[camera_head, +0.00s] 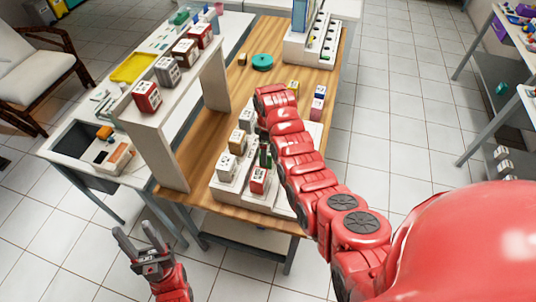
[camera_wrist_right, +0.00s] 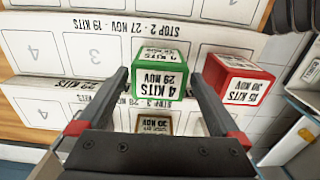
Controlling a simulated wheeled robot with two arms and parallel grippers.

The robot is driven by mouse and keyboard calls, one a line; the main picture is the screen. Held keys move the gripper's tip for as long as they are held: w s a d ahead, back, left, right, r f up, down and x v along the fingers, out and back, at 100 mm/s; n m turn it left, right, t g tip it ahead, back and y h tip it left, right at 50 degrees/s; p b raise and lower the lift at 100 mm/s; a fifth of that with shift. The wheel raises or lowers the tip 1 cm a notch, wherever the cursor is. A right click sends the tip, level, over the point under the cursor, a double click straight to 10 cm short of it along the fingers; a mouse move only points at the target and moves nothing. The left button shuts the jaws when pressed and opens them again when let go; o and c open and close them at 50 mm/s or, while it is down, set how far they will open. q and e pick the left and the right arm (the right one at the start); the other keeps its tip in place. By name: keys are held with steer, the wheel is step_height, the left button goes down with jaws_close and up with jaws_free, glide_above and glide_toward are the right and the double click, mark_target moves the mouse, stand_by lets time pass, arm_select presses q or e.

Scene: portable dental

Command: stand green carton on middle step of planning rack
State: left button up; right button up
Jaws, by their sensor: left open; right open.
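The green carton (camera_wrist_right: 160,70), with a white label reading 4 kits, 29 Nov, is upside down in the right wrist view. My right gripper (camera_wrist_right: 158,92) is open, one finger on each side of it. In the head view the carton (camera_head: 265,156) is a small green patch, partly hidden by my right gripper (camera_head: 263,138). The white stepped planning rack (camera_head: 226,192) sits on the wooden table; its numbered slots also show in the right wrist view (camera_wrist_right: 95,50). I cannot tell whether the carton touches a step. My left gripper (camera_head: 142,247) is open and empty, off the table's front left.
A red carton (camera_wrist_right: 238,82) is just right of the green one; it also shows in the head view (camera_head: 259,180). A brown-edged carton (camera_wrist_right: 154,124) is close below. A raised white shelf (camera_head: 160,135) holds more cartons.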

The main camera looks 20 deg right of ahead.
steer(key=shift+w+r+b, duration=0.15)
steer(key=shift+r+b, duration=0.2)
steer(key=shift+r, duration=0.55)
step_height(320, 180, up, 6)
steer(key=p, duration=0.3)
steer(key=shift+f, duration=0.1)
steer(key=shift+r+p, duration=0.4)
steer(key=shift+r, duration=0.15)
steer(key=shift+f, duration=0.15)
